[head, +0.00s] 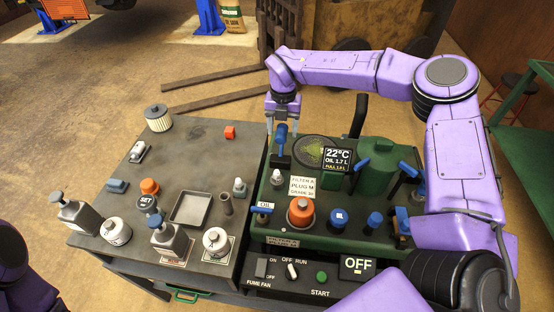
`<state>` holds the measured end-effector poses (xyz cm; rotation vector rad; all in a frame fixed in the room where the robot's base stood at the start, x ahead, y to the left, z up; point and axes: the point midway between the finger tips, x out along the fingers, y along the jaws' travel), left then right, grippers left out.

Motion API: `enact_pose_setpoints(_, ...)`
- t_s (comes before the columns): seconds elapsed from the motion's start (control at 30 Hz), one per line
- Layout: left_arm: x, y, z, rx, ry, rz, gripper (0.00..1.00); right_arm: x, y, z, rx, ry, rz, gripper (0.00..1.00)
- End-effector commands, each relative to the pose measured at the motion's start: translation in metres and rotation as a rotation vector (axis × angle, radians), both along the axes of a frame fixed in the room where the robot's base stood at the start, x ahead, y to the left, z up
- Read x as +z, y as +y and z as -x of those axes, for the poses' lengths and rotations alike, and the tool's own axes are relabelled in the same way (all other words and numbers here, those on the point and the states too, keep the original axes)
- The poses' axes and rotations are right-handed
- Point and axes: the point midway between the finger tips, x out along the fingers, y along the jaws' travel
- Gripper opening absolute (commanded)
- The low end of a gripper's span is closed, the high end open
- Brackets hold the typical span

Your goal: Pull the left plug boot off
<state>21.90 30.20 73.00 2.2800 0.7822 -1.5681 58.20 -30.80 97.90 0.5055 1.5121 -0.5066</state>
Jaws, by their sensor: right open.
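The green engine unit (318,236) stands on the right part of the bench. At its back left a blue upright piece (281,139), which looks like the left plug boot, rises above a black block (279,162). My right gripper (283,126) points down over it, open, with a finger on either side of the blue piece; I cannot tell whether they touch it. A similar blue-handled piece (408,169) is at the right end of the unit, beside my right arm. My left gripper is out of view; only part of my left arm shows at the lower left.
A grey bench top (200,143) on the left holds a tray (190,209), bottles, white canisters and a filter (158,118). On the unit are an orange cap (300,212), a display (337,158) and a black lever (359,115). A control panel (300,278) reads OFF at the front.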

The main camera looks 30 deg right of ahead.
Motion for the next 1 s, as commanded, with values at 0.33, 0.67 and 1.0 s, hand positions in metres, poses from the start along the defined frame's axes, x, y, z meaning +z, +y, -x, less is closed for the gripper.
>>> enact_pose_setpoints(0.33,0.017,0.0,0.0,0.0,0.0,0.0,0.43,0.024,0.0,-0.001,0.0,-0.003,0.0,0.64)
enact_pose_setpoints(0.67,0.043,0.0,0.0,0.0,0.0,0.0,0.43,0.064,0.0,-0.001,0.0,-0.003,0.0,0.64)
enact_pose_setpoints(1.0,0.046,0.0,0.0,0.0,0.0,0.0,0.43,0.071,0.0,0.0,0.0,-0.001,0.0,0.64)
